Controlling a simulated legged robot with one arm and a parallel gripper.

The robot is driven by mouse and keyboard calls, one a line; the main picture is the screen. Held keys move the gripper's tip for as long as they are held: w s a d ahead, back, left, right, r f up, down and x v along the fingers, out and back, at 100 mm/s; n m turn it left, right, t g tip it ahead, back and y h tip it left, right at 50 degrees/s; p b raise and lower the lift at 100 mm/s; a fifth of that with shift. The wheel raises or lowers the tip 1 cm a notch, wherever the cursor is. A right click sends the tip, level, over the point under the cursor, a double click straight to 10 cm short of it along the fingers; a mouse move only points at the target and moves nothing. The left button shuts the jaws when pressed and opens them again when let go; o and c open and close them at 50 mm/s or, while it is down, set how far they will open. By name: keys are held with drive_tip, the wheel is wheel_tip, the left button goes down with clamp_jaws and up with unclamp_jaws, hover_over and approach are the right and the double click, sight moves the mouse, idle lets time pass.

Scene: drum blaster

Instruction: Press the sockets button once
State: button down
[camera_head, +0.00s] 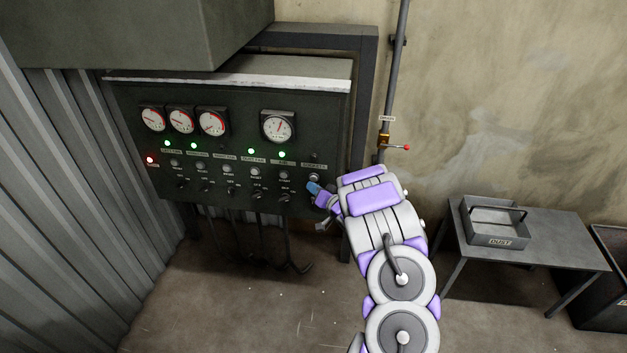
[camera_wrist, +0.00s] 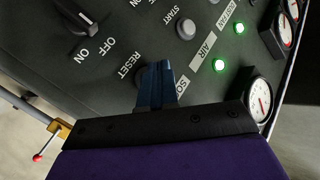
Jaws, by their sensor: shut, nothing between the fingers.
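The dark control panel (camera_head: 225,120) stands at the left in the head view. The SOCKETS label (camera_head: 312,165) is at its right end, and its first letters (camera_wrist: 181,88) show in the wrist view. A small grey button (camera_head: 315,177) shows just below that label. My gripper (camera_head: 313,187) is shut and empty, its blue fingertips right at this button. In the wrist view my shut fingers (camera_wrist: 155,85) stand between the SOCKETS and RESET lettering and hide the button there. I cannot tell whether the fingertips touch it.
The AIR button (camera_wrist: 186,29) and a rotary switch (camera_wrist: 84,18) are close by in the wrist view. Gauges (camera_head: 278,127) and lit green lamps (camera_head: 282,154) sit higher on the panel. A pipe with a red-tipped valve (camera_head: 406,147) is to the right. A table carries a dust tray (camera_head: 500,239).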

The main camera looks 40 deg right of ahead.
drive_tip(key=shift+s+a+p, duration=0.5)
drive_tip(key=shift+s+a, duration=1.1)
drive_tip(key=shift+a, duration=0.3)
wheel_tip(320, 180, up, 7)
drive_tip(key=n+g+h, duration=0.2)
drive_tip(key=g+h, duration=0.2)
drive_tip(key=g, duration=0.1)
drive_tip(key=s+a+r+g, duration=0.5)
drive_tip(key=s+a+r, duration=0.2)
drive_tip(key=s+a, duration=0.15)
drive_tip(key=s+a+r+n+g+y, duration=0.2)
drive_tip(key=s+a+n+g, duration=0.1)
drive_tip(key=s+a, duration=1)
drive_tip(key=s+a+r+n+g+y, duration=0.3)
drive_tip(key=s+a+g, duration=0.2)
drive_tip(key=s+a, duration=0.9)
drive_tip(key=s, duration=0.4)
drive_tip(key=shift+s+r, duration=0.35)
drive_tip(key=shift+s, duration=0.05)
